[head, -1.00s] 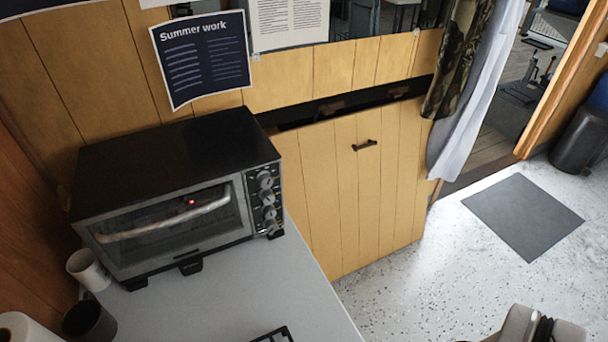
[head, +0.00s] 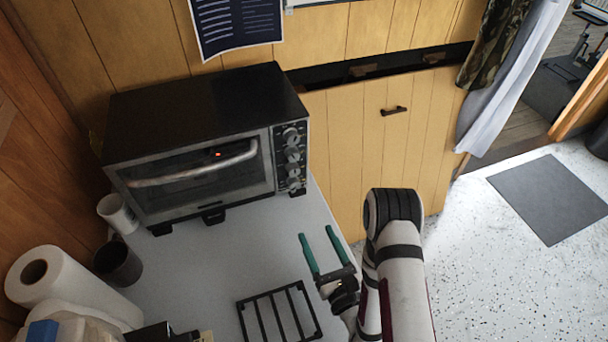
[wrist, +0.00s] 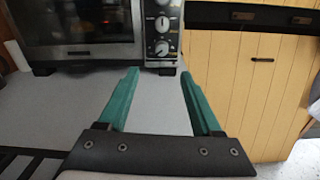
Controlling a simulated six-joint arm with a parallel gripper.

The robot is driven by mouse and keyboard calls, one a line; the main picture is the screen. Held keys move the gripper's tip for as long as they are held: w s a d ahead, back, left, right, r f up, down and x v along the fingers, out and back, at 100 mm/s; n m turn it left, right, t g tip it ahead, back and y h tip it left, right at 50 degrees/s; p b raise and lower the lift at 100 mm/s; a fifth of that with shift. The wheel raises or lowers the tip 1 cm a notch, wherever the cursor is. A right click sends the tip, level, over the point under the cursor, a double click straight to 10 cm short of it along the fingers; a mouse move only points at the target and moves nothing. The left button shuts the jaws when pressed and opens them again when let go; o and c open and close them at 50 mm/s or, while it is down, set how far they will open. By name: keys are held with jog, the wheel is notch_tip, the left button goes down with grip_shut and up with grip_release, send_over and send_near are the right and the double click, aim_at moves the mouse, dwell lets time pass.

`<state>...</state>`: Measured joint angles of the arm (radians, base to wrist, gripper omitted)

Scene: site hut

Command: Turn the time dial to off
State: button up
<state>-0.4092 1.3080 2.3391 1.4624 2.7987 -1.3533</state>
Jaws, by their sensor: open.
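A black toaster oven (head: 208,90) stands on the grey counter, with a column of several round dials (head: 292,153) at the right of its front. The dials also show at the top of the wrist view (wrist: 162,25). Their labels and settings are too small to read, so I cannot tell which is the time dial. A small red glow shows at the oven's glass door. My gripper (head: 316,232) is open and empty, its green fingers pointing towards the oven. It is in front of the dial column and apart from it. In the wrist view the fingers (wrist: 160,73) sit below the dials.
A black wire rack (head: 278,316) lies on the counter (head: 225,260) left of my gripper. The counter between my gripper and the oven is clear.

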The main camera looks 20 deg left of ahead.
aim_at(296, 187)
jog(key=shift+w+f, duration=0.25)
jog(key=x, duration=1.5)
jog(key=shift+w, duration=0.15)
jog(key=shift+c, duration=0.2)
grip_shut()
